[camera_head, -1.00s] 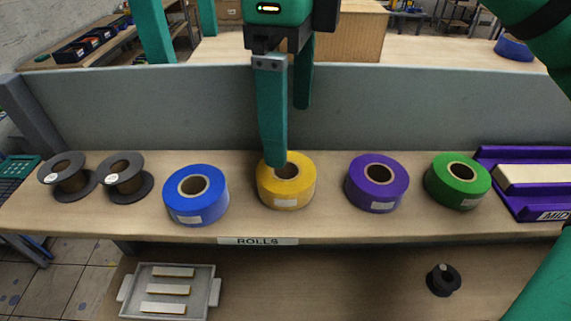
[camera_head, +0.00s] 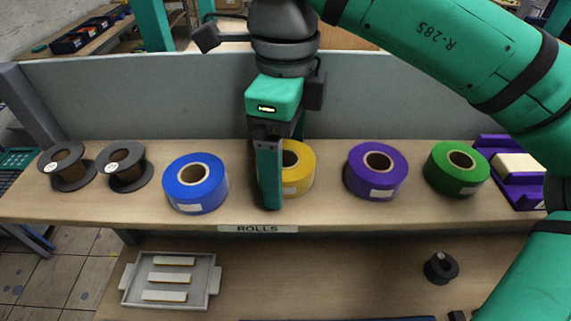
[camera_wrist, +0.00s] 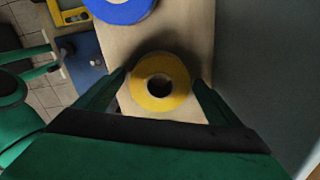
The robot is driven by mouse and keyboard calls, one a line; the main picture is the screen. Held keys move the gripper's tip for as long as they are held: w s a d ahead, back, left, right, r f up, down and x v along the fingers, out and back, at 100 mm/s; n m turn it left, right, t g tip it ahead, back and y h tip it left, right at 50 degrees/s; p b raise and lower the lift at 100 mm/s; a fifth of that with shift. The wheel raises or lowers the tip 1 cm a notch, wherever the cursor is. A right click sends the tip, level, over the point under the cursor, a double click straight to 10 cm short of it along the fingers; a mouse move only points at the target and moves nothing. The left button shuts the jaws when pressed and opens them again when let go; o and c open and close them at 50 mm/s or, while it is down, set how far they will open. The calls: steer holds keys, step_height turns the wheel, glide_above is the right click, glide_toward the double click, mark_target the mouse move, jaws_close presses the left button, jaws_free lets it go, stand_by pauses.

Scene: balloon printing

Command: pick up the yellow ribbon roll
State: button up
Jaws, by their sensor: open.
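The yellow ribbon roll (camera_head: 299,170) lies flat on the upper shelf, between the blue and purple rolls. My gripper (camera_head: 279,194) is down at it, with one finger in front of the roll's left part in the head view. That finger hides part of the roll. In the wrist view the yellow roll (camera_wrist: 161,82) sits between the two spread fingers of my gripper (camera_wrist: 160,88), its dark centre hole facing the camera. The gripper is open. Whether a finger touches the roll cannot be told.
A blue roll (camera_head: 195,184) stands to the left, and a purple roll (camera_head: 376,172) and a green roll (camera_head: 457,168) to the right. Two dark spools (camera_head: 125,166) sit further left. A grey back panel (camera_head: 180,95) rises behind. A tray (camera_head: 212,270) is on the lower shelf.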

steer(key=shift+w, duration=0.1)
steer(key=c, duration=0.8)
steer(key=shift+d, duration=0.1)
steer(key=c, duration=0.5)
steer(key=shift+r, duration=0.1)
steer(key=shift+r, duration=0.55)
steer(key=s+r, duration=0.7)
steer(key=s, duration=0.2)
steer(key=s+r, duration=0.4)
steer(key=s, duration=0.1)
steer(key=shift+s+r, duration=0.15)
steer(key=shift+r, duration=0.2)
